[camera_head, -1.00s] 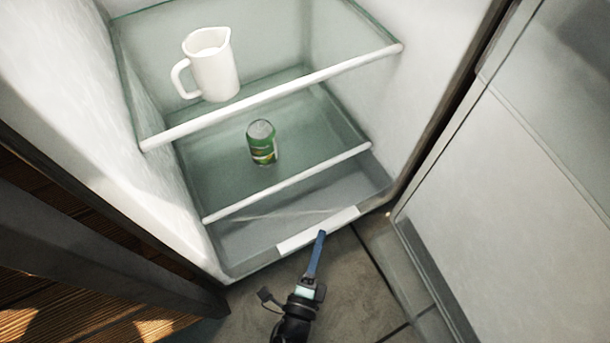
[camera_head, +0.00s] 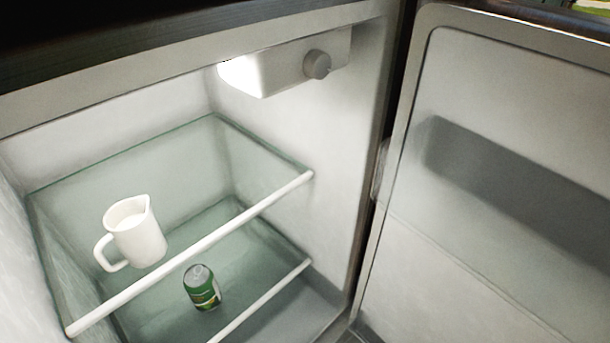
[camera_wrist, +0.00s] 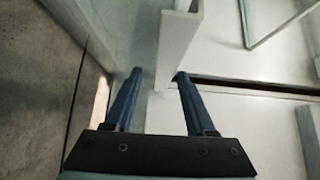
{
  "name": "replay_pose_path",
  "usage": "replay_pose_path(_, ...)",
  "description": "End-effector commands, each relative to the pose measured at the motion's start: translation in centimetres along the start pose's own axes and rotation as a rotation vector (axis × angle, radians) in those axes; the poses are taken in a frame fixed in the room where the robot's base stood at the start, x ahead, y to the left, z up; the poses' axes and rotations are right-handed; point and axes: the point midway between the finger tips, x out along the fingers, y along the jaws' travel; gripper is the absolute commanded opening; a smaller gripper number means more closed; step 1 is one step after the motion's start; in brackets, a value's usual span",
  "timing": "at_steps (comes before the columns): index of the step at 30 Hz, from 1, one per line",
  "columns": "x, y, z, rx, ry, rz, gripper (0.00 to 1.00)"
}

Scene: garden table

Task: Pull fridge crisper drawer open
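The crisper drawer's white handle strip (camera_wrist: 178,48) shows in the wrist view, running from the top edge down to between my fingertips. My gripper (camera_wrist: 159,74) is open, with its two blue fingers apart, one on each side of the strip's near end. A gap shows at the left finger; whether the right finger touches the strip I cannot tell. In the head view my gripper and the drawer handle are out of frame. How far the drawer is pulled out cannot be told.
The open fridge door (camera_head: 500,190) stands at the right. Inside, a white pitcher (camera_head: 137,235) stands on the upper glass shelf, and a green can (camera_head: 202,289) stands lower. A control box with a knob (camera_head: 317,64) is at the top.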

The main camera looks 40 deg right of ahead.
Motion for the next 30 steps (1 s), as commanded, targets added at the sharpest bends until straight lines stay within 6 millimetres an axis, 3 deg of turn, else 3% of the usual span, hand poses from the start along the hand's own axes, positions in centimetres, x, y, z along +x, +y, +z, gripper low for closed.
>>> replay_pose_path(10,-0.9,-0.4,0.2,0.004,-0.001,-0.006,0.55)
replay_pose_path(21,-8.4,-0.3,0.1,0.001,-0.002,-0.004,0.55)
replay_pose_path(30,-12.2,-0.1,0.1,0.002,0.0,-0.004,0.55)
